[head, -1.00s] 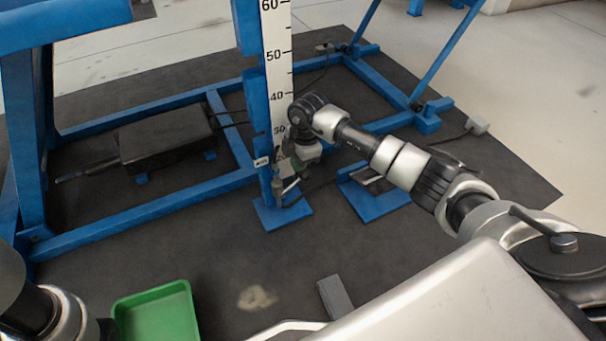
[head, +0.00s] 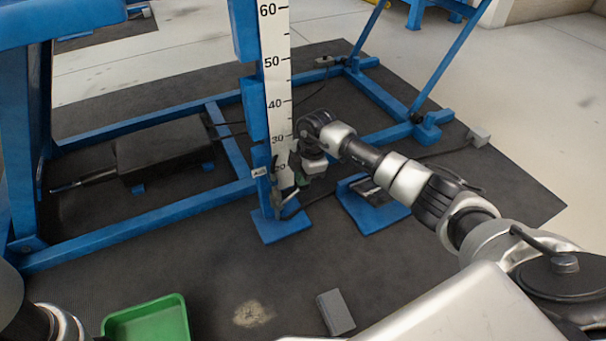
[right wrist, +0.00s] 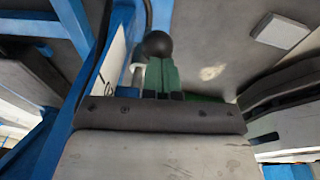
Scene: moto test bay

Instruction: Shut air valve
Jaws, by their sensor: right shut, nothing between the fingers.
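The air valve (head: 278,196) sits low on the blue post, beside a small "AIR" label (head: 259,172). It is small and partly hidden in the head view, so I cannot tell its lever's angle there. My right gripper (head: 298,180) is at the post's right side, close to the valve. In the right wrist view, its green fingers (right wrist: 162,76) are shut together with nothing between them. A black ball knob (right wrist: 157,44), apparently the valve lever's end, shows just beyond the fingertips. I cannot tell whether they touch. My left gripper is out of view.
The blue frame carries a white height scale (head: 278,85) above the valve. A black box (head: 163,148) lies inside the frame at left.

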